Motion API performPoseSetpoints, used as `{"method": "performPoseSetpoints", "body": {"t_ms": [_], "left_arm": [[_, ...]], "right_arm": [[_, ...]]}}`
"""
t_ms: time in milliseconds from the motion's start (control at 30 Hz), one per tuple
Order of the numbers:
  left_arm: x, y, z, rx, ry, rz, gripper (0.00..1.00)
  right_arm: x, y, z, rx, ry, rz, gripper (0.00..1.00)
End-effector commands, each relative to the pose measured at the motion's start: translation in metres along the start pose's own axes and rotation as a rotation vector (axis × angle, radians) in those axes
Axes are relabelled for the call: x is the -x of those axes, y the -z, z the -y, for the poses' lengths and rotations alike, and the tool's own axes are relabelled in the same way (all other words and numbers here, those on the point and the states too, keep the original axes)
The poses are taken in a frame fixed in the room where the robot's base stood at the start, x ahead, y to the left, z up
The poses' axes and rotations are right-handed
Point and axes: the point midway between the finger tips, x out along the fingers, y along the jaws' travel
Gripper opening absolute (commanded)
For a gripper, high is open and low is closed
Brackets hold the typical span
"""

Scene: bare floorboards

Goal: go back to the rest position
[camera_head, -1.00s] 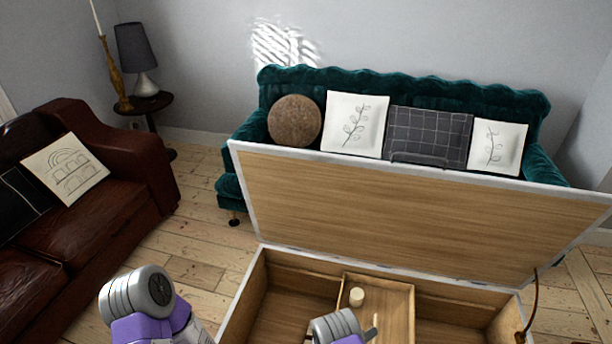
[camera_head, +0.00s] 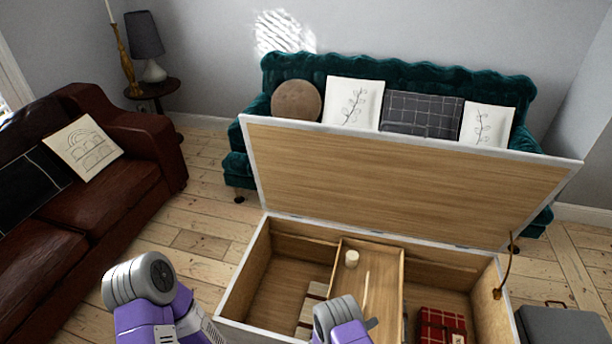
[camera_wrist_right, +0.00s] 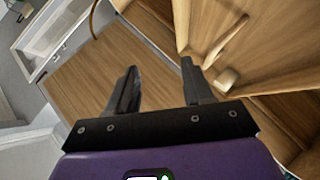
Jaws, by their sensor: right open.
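My right gripper (camera_wrist_right: 158,66) is open in the right wrist view, with two dark fingers apart and nothing between them. In the head view my right arm is over the near part of the open wooden chest (camera_head: 262,262), with only a dark fingertip (camera_head: 371,323) showing beside it. My left arm (camera_head: 145,290) shows at the lower left, outside the chest; its gripper is out of view. A tray (camera_head: 385,262) in the chest holds a small cream cylinder (camera_head: 351,258) and a thin pale stick (camera_head: 366,288).
The raised lid (camera_head: 400,185) stands behind the chest, before a green sofa (camera_head: 400,75). A brown leather sofa (camera_head: 120,195) is at left. A red plaid item (camera_head: 440,325) lies in the chest. Bare floor (camera_head: 195,240) lies between sofa and chest.

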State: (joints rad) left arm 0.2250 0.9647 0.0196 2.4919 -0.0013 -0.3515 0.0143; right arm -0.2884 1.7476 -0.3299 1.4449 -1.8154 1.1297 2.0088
Motion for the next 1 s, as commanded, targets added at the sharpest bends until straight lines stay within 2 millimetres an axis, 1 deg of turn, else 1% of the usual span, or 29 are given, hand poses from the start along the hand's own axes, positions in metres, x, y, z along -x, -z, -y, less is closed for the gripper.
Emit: {"method": "performPoseSetpoints", "body": {"t_ms": [33, 167, 267, 300, 367, 467, 500, 567, 600, 633, 700, 767, 800, 900, 1000], "left_arm": [[-0.002, 0.001, 0.001, 0.0, 0.0, -0.001, 0.43], [-0.004, 0.001, 0.001, 0.0, 0.0, -0.003, 0.43], [-0.006, 0.002, 0.002, -0.001, 0.0, -0.003, 0.43], [-0.006, 0.001, 0.002, -0.001, 0.0, -0.003, 0.43], [-0.008, 0.001, 0.003, -0.001, 0.0, -0.002, 0.43], [-0.01, 0.001, 0.004, 0.0, 0.0, -0.002, 0.43], [-0.012, 0.001, 0.004, 0.0, 0.0, -0.002, 0.43], [-0.014, 0.001, 0.005, 0.0, 0.0, -0.002, 0.43], [-0.015, 0.002, 0.006, 0.0, 0.0, -0.002, 0.43], [-0.017, 0.002, 0.006, 0.0, 0.0, -0.002, 0.43], [-0.019, 0.002, 0.007, 0.0, 0.0, -0.002, 0.43], [-0.022, 0.002, 0.008, 0.0, 0.0, -0.002, 0.43], [-0.023, 0.002, 0.009, 0.0, 0.0, -0.002, 0.43], [-0.027, 0.002, 0.01, 0.0, 0.0, -0.002, 0.43], [-0.029, 0.002, 0.011, 0.0, 0.0, -0.002, 0.43]], "right_arm": [[-0.002, -0.017, -0.004, 0.023, 0.015, 0.08, 0.51], [0.003, -0.059, -0.006, 0.089, 0.081, 0.266, 0.51], [0.013, -0.09, -0.006, 0.133, 0.155, 0.41, 0.51], [0.019, -0.103, -0.006, 0.148, 0.192, 0.47, 0.51], [0.031, -0.123, -0.005, 0.169, 0.256, 0.562, 0.51], [0.059, -0.154, -0.003, 0.188, 0.398, 0.722, 0.51], [0.074, -0.165, -0.001, 0.188, 0.472, 0.786, 0.51], [0.101, -0.178, 0.002, 0.176, 0.601, 0.877, 0.51], [0.121, -0.185, 0.004, 0.156, 0.699, 0.931, 0.51], [0.137, -0.187, 0.005, 0.134, 0.771, 0.963, 0.51], [0.169, -0.185, 0.008, 0.066, 0.936, 1.005, 0.51], [0.193, -0.178, 0.009, -0.008, 1.061, 1.009, 0.51], [0.205, -0.171, 0.008, -0.064, 1.131, 0.997, 0.51], [0.225, -0.151, 0.001, -0.204, 1.248, 0.929, 0.51], [0.23, -0.136, -0.01, -0.313, 1.285, 0.841, 0.51]]}}
